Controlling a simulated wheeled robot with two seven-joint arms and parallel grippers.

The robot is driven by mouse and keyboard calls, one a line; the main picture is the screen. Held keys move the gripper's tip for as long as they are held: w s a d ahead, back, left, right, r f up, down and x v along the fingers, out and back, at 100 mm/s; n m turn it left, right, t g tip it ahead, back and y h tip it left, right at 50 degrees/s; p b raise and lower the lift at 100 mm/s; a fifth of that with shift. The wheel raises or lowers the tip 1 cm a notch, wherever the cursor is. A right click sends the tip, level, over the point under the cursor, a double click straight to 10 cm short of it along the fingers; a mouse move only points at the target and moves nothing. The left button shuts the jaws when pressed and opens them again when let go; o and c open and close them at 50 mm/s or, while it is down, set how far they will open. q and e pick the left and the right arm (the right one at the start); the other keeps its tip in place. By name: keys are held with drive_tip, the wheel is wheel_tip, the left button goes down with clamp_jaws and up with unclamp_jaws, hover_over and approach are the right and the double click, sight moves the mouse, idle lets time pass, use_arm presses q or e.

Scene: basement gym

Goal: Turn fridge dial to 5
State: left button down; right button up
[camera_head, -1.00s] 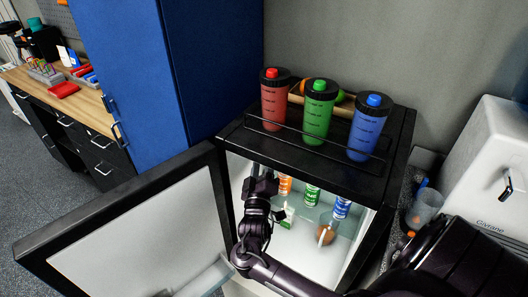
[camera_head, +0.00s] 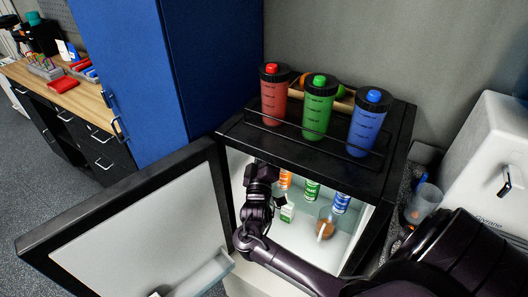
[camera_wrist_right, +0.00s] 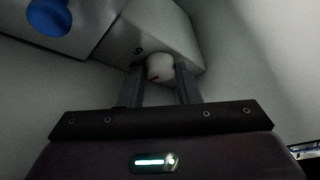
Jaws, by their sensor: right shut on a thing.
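The small fridge (camera_head: 228,132) stands with its door (camera_head: 140,225) open to the left. My right gripper (camera_wrist_right: 160,85) reaches inside near the upper left of the opening. In the right wrist view, its two fingers are shut on the white round dial (camera_wrist_right: 160,68), one on each side. Other digits are not legible. In the head view my right arm hides the dial. My left gripper is not in view.
Red (camera_head: 274,98), green (camera_head: 318,108) and blue (camera_head: 367,122) bottles stand in a rack on the fridge top. Inside are several small bottles, a carton (camera_head: 287,213) and a brown round item (camera_head: 326,224). A blue cabinet (camera_head: 195,60) stands behind the door.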

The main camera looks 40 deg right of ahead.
drive_tip(key=shift+w+a+f+m+g+h+b, duration=0.1)
drive_tip(key=shift+m+g+h+b, duration=0.5)
drive_tip(key=shift+m+b, duration=1.25)
drive_tip(key=shift+w+f+m+g+h+b, duration=0.15)
drive_tip(key=shift+m+h+b, duration=0.95)
drive_tip(key=shift+b, duration=1.1)
drive_tip(key=shift+w+a+f+m+g+h+b, duration=0.1)
drive_tip(key=shift+m+g+h+b, duration=0.4)
drive_tip(key=shift+m+b, duration=1.45)
drive_tip(key=o, duration=1)
drive_tip(key=shift+r, duration=0.1)
drive_tip(key=shift+c, duration=0.2)
drive_tip(key=shift+s, duration=0.1)
